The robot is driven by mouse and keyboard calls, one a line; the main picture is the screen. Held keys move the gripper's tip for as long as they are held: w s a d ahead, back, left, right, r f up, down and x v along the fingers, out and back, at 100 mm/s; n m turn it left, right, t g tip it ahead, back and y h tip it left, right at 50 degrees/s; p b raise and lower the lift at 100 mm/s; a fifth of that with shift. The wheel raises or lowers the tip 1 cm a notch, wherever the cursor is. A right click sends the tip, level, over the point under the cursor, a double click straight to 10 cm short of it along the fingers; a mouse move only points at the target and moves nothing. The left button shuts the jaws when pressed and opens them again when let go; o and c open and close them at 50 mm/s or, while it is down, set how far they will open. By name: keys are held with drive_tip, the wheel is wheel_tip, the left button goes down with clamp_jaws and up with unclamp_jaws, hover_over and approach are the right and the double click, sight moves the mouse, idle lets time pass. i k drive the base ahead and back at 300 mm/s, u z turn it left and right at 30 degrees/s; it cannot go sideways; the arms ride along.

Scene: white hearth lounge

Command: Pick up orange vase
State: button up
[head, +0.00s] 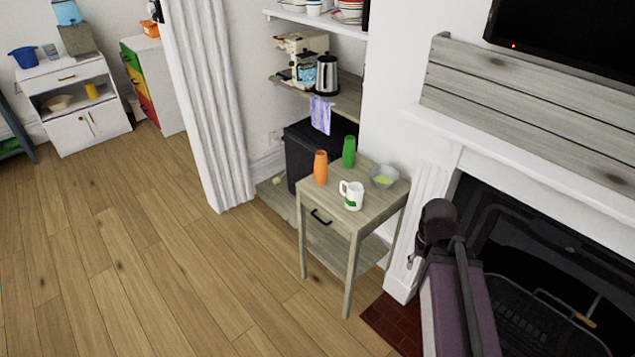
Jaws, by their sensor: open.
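The orange vase (321,167) stands upright on the small wooden side table (338,222), near its back left corner. A green vase (349,151) stands just behind and to the right of it, with a small gap between them. My arm shows at the lower right, in front of the fireplace and to the right of the table. My gripper cannot be made out in this view. Nothing hides the orange vase.
A shelf (345,98) with a kettle is behind. The fireplace (520,260) is at right. Wooden floor (150,255) left of the table is clear.

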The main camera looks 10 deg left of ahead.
sight(320, 172)
drive_tip(key=z, duration=0.5)
drive_tip(key=k, duration=0.25)
drive_tip(key=u, duration=2.55)
drive_tip(key=i, duration=1.95)
